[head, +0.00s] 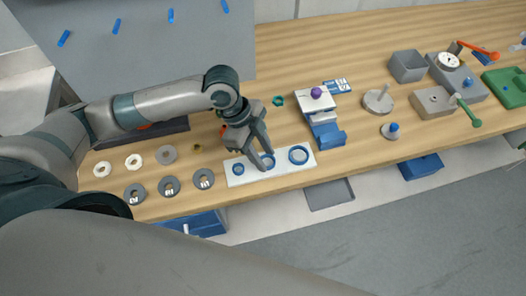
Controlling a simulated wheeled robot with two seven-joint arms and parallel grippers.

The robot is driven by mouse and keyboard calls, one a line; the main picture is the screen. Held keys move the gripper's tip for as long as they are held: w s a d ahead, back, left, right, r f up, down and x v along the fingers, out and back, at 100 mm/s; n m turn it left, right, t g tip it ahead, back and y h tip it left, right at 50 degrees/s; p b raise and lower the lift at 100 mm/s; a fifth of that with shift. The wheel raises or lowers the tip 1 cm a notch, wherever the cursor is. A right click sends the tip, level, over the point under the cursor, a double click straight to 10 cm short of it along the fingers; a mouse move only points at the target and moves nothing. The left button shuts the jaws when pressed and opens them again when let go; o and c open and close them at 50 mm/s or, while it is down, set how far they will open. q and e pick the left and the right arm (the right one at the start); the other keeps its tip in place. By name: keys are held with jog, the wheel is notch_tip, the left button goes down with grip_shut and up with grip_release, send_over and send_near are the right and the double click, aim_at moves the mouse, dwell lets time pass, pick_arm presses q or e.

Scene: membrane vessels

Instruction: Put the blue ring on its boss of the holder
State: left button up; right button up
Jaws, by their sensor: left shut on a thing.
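A white plate (282,173) lies near the table's front edge with blue rings on it. My left gripper (264,155) points down over the plate and is shut on this middle ring. I cannot tell whether the ring touches the plate. No part is clearly recognisable as the holder's boss. My right gripper is out of view.
Grey discs (169,186) and pale rings (133,162) lie left of the plate. A blue and white fixture with a purple knob (316,93) stands to the right. Farther right are a round base with a peg (378,101) and a grey box (407,66).

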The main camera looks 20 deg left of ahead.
pick_arm(q)
jog(key=shift+f, duration=0.1)
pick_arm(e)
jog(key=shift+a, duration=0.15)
pick_arm(q)
jog(key=o, duration=0.8)
jog(key=shift+o, duration=1.3)
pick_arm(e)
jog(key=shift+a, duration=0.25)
pick_arm(q)
jog(key=b+v, duration=0.3)
jog(key=v, duration=1.4)
jog(key=shift+a, duration=0.15)
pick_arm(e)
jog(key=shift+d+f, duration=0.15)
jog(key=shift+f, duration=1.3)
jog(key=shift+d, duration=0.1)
